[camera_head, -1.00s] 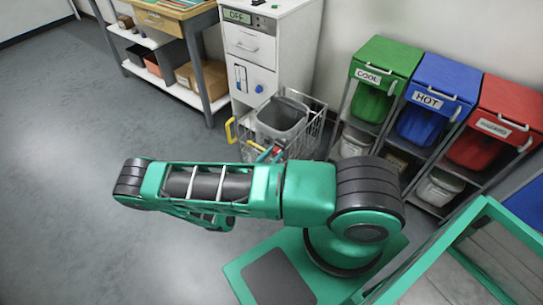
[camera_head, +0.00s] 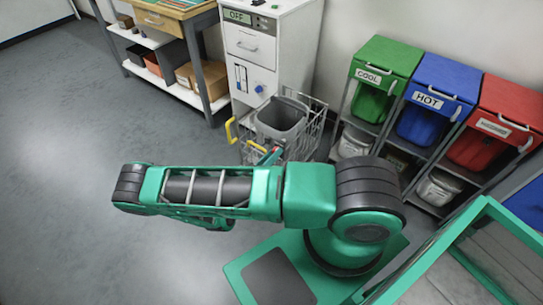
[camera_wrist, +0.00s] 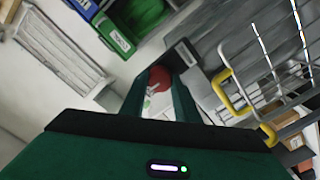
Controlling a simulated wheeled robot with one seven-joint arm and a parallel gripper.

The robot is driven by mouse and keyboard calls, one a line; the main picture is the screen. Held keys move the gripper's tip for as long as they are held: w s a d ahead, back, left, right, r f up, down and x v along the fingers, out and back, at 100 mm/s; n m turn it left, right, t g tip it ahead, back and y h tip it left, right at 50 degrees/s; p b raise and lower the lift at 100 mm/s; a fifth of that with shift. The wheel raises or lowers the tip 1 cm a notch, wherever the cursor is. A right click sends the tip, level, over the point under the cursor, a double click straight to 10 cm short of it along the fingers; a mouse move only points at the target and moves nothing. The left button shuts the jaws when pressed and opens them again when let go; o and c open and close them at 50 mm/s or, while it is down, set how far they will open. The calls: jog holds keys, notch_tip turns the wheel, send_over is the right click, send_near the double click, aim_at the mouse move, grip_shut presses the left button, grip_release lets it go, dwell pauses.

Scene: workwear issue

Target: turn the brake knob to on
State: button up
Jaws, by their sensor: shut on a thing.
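A round red knob (camera_wrist: 160,75) shows in the wrist view between the tips of my gripper (camera_wrist: 159,86). My two green fingers are closed on it. A pale plate with small marks, too small to read, lies just below the knob in that view. In the head view, my arm hides most of the gripper and the knob. A wire cart (camera_head: 316,128) with yellow handles and a grey bin (camera_head: 283,117) stands right by the gripper end. The cart also shows in the wrist view (camera_wrist: 262,62).
A white cabinet (camera_head: 246,70) with a display reading OFF (camera_head: 237,16) stands behind the cart. Green (camera_head: 388,60), blue (camera_head: 443,78) and red (camera_head: 508,108) bins stand in a rack at the right. A workbench (camera_head: 175,22) is at the back left. The left floor is clear.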

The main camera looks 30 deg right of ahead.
jog(key=shift+w+a+f+n, duration=0.1)
jog(key=shift+w+n, duration=0.05)
jog(key=shift+n, duration=2.3)
jog(key=shift+w+a+f+n, duration=0.1)
jog(key=shift+w+n, duration=0.05)
jog(key=shift+n, duration=2.3)
jog(key=o, duration=1)
jog(key=shift+o, duration=0.2)
jog(key=shift+s+d, duration=0.1)
